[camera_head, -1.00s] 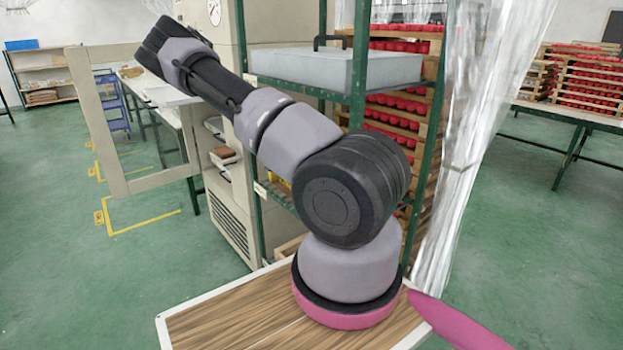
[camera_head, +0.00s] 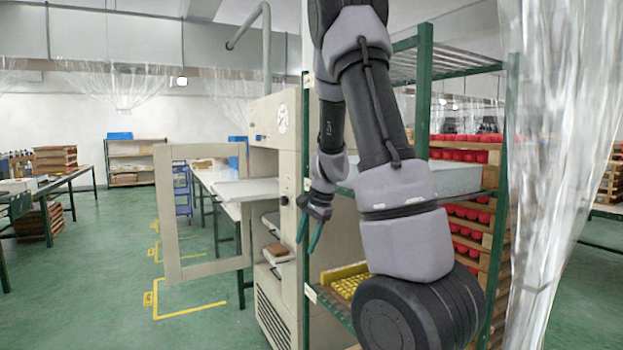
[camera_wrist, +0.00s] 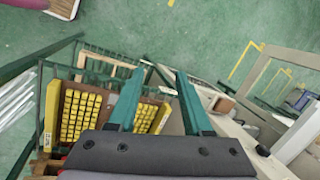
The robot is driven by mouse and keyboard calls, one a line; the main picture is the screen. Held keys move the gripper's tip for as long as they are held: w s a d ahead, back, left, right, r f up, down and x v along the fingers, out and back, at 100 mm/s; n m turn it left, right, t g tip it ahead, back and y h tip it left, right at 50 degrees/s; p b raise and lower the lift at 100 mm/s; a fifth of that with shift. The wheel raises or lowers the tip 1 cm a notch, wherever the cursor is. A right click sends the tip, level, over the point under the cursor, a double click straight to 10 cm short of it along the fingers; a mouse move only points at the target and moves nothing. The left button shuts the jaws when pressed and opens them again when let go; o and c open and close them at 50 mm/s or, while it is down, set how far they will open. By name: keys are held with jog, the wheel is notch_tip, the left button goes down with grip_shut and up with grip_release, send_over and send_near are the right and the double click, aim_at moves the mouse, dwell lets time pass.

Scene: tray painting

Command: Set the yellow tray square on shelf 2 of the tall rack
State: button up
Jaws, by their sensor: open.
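In the wrist view the tray (camera_wrist: 51,112) lies at left, partly covered by the gripper body and left finger. My gripper (camera_head: 309,238) is open and empty, its teal fingers pointing down at the rack's left front side, above and apart from the tray. The wrist view shows the spread fingers (camera_wrist: 159,75). I cannot tell whether the tray is square on the shelf.
A beige cabinet (camera_head: 272,150) with an open door frame (camera_head: 168,225) is left of the rack. A clear plastic curtain (camera_head: 550,150) hangs at right. Green floor is free at left.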

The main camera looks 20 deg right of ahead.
jog(key=s+a+r+n+t+y, duration=0.1)
jog(key=s+a+r+n, duration=0.2)
jog(key=r, duration=0.4)
jog(key=s+a+r+n+t, duration=0.1)
jog(key=s+a+r, duration=0.2)
jog(key=s+r, duration=0.35)
jog(key=s+a+r+n+t+h, duration=0.1)
jog(key=s+r+n, duration=0.3)
jog(key=s+r, duration=0.4)
jog(key=s+a+t, duration=0.1)
jog(key=s, duration=0.4)
jog(key=shift+a+n, duration=0.15)
jog(key=shift+n, duration=0.25)
